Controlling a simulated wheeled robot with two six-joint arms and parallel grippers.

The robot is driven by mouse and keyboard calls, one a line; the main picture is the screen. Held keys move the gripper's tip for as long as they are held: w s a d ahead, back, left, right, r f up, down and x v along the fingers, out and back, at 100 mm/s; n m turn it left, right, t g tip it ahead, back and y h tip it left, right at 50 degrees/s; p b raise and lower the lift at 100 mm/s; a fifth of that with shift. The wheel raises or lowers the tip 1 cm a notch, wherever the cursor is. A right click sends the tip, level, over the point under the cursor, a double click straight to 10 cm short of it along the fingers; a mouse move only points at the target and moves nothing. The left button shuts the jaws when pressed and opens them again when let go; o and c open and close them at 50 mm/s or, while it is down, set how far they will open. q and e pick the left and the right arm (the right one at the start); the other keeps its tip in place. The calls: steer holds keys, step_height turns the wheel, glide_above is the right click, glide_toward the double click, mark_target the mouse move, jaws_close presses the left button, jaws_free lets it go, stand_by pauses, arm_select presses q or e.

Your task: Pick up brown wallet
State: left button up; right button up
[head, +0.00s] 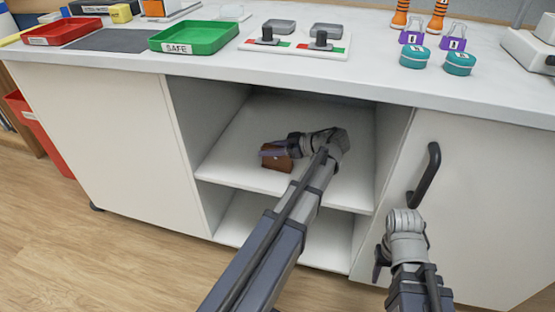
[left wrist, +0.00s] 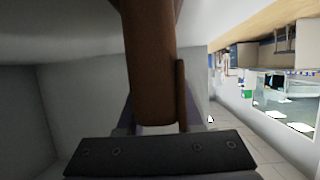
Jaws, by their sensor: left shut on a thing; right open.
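The brown wallet (head: 277,164) is at the upper shelf inside the open cabinet. My left gripper (head: 274,150) reaches into this compartment and is shut on the wallet. In the left wrist view the brown wallet (left wrist: 150,70) stands large and close in front of the dark gripper body, covering the middle of the picture. Whether the wallet touches the shelf or is just above it, I cannot tell. My right gripper (head: 379,262) is open and empty, in front of the right cabinet door.
The upper shelf (head: 235,165) is otherwise bare, with cabinet walls close on both sides and the counter above. A black handle (head: 425,175) sticks out near my right arm. A green tray (head: 195,38), a switch panel (head: 294,42) and teal tins (head: 414,57) stand on the counter.

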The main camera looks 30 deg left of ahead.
arm_select(q)
jaws_close()
stand_by(0.3)
step_height(320, 180, up, 10)
steer(key=p, duration=1)
